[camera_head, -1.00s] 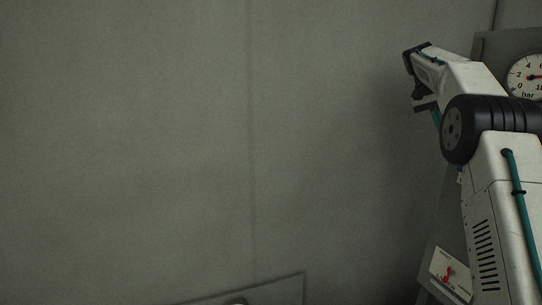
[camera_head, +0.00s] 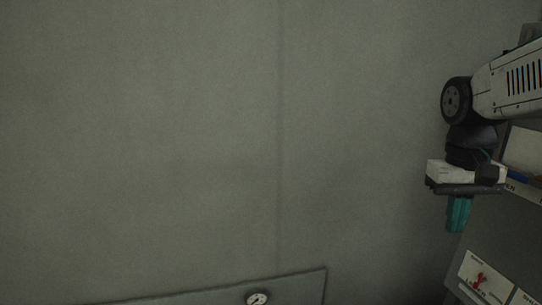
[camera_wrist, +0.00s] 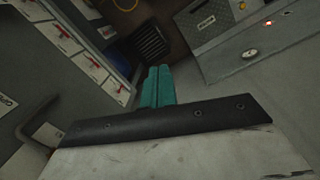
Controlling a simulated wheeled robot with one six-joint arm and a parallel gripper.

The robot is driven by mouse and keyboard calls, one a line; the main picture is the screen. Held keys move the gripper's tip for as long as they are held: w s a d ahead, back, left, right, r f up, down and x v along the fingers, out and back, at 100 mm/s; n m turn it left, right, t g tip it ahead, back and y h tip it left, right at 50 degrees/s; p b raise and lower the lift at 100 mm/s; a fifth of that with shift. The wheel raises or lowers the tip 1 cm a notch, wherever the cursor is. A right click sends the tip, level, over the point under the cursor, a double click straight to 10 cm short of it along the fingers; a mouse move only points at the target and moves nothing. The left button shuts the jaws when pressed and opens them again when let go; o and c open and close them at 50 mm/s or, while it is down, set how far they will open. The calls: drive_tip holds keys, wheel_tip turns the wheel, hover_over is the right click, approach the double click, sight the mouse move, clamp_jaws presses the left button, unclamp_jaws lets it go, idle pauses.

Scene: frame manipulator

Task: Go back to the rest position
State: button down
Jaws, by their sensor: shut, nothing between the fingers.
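My gripper (camera_head: 459,214) shows at the right in the head view, with its teal fingers pointing down beside the right-hand panel. In the wrist view the two teal fingers (camera_wrist: 158,86) lie side by side, shut, with nothing between them. My arm bends above the gripper at the right edge of the head view. The gripper appears apart from the panels.
A grey panel with a red switch (camera_head: 480,279) stands at the lower right. A low panel with a round gauge (camera_head: 257,299) is at the bottom. The wrist view shows a panel with several red switches (camera_wrist: 90,66) and a grey box with a red light (camera_wrist: 267,24). The wall at left and middle is bare.

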drive_tip(key=s+a+f+n+t, duration=0.1)
drive_tip(key=s+a+f, duration=0.1)
drive_tip(key=s, duration=0.5)
drive_tip(key=s+a+f+t, duration=0.1)
drive_tip(key=s+a, duration=0.3)
drive_tip(key=s, duration=0.4)
drive_tip(key=shift+s+a+f+n+y, duration=0.2)
drive_tip(key=shift+a+f+n+y, duration=0.15)
drive_tip(key=shift+f, duration=0.25)
drive_tip(key=shift+d, duration=0.15)
